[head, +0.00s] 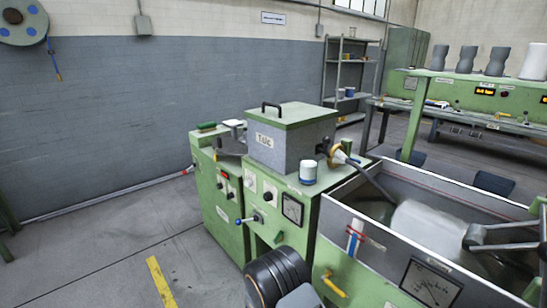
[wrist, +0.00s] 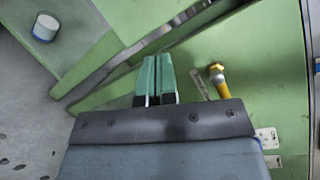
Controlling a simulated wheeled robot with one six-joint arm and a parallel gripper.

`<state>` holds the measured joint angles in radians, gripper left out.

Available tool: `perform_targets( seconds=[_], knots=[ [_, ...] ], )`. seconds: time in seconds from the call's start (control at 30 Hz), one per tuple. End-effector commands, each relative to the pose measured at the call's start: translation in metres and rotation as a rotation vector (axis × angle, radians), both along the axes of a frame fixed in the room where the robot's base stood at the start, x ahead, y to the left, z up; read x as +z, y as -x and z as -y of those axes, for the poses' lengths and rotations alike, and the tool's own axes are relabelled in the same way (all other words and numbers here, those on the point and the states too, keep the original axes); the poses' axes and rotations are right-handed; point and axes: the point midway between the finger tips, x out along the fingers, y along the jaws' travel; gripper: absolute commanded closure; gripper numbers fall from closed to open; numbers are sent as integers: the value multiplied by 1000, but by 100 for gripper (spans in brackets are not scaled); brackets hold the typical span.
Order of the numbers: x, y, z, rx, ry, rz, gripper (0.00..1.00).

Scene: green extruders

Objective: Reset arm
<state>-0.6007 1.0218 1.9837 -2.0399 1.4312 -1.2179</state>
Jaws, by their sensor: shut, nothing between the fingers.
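My gripper (wrist: 157,62) shows in the wrist view with its two green fingers side by side, shut and empty. The fingers point up the picture over a green machine panel. A knob with a yellow handle (wrist: 217,78) is to the right of the fingertips, apart from them. A white and blue cup (wrist: 45,27) is at the upper left of the wrist view. I cannot make out my gripper in the head view.
Shelving (head: 345,75) stands behind. Grey floor (head: 110,250) is clear at left.

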Motion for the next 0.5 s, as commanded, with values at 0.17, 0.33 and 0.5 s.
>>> perform_targets(
  seconds=[0.17,0.33,0.5],
  knots=[
    [34,54,69,-542,-499,165,100],
    [101,117,108,-1126,-971,525,100],
    [171,168,110,-1671,-1363,957,100]
  ],
)
